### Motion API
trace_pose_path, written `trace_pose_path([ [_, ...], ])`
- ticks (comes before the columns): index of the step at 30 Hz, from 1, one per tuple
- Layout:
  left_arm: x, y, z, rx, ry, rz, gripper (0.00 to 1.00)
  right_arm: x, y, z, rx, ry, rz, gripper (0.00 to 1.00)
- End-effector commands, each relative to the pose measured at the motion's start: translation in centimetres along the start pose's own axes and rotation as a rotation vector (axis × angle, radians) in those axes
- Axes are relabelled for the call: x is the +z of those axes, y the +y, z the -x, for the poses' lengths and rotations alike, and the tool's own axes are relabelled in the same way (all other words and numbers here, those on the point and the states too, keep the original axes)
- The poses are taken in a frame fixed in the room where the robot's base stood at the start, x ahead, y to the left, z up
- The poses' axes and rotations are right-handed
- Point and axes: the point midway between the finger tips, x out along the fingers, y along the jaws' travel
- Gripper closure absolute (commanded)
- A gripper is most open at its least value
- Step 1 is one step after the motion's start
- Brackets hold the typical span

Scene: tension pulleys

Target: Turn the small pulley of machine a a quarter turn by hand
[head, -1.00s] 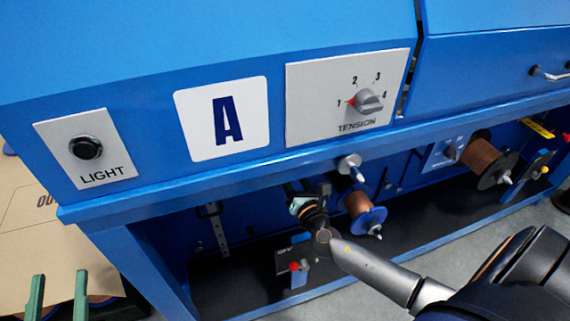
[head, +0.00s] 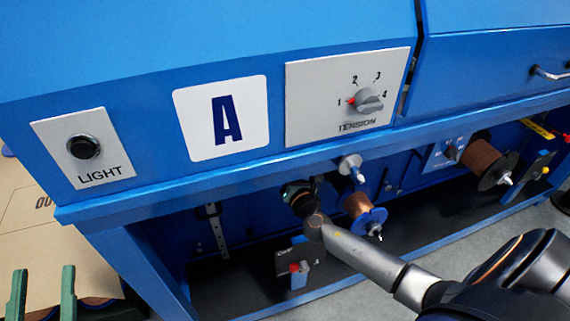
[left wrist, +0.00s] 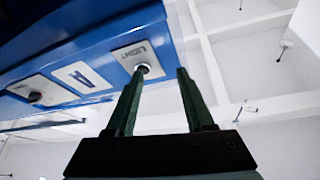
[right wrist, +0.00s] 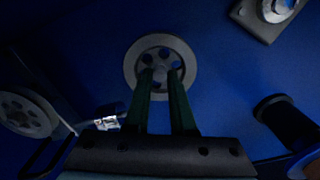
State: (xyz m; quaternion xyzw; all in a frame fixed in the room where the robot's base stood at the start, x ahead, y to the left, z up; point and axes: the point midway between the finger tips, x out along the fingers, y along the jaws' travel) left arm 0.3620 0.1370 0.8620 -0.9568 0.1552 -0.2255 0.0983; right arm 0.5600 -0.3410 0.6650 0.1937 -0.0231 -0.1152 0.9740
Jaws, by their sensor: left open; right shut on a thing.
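Machine A shows in the head view as a blue cabinet with a white panel lettered A (head: 222,117). In the right wrist view the small pulley (right wrist: 160,43), a pale grey disc with round holes, sits on the dark blue wall. My right gripper (right wrist: 161,76) is shut on it, its green fingers at the disc's middle and covering its lower part. In the head view my right arm reaches under the cabinet's front ledge, and the fingers and pulley are hidden. My left gripper (head: 42,282) is open and empty at the lower left; it also shows in the left wrist view (left wrist: 160,76).
Another grey wheel (right wrist: 28,112) is at the left in the right wrist view. Copper-wire spools (head: 358,206) (head: 482,160) and a red-tipped switch (head: 298,271) are near my right arm. The tension dial (head: 368,100) and light button (head: 84,147) are on the front.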

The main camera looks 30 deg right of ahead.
Motion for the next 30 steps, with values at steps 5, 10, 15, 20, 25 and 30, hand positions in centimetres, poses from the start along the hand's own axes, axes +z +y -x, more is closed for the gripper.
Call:
trace_pose_path([
  [5,0.0,0.0,0.0,0.0,0.0,0.0,0.47,0.0,0.0,0.0,-0.001,0.0,0.0,1.0],
  [10,0.0,0.0,0.0,0.0,0.0,0.0,0.47,0.0,0.0,0.0,-0.001,0.0,0.0,1.0],
  [15,0.0,0.0,0.0,0.0,0.0,0.0,0.47,0.0,-0.1,0.0,-0.001,0.0,0.0,1.0],
  [20,-0.1,0.0,0.0,0.001,0.01,-0.005,0.47,-0.1,-0.1,0.0,-0.001,0.0,-0.019,1.0],
  [25,-3.2,-0.1,-0.1,0.009,0.133,-0.039,0.47,-0.2,-0.1,0.0,-0.002,0.0,-0.085,1.0],
  [30,-7.0,0.1,0.5,0.018,0.294,-0.084,0.47,-0.3,-0.1,0.0,-0.001,0.0,-0.204,1.0],
])
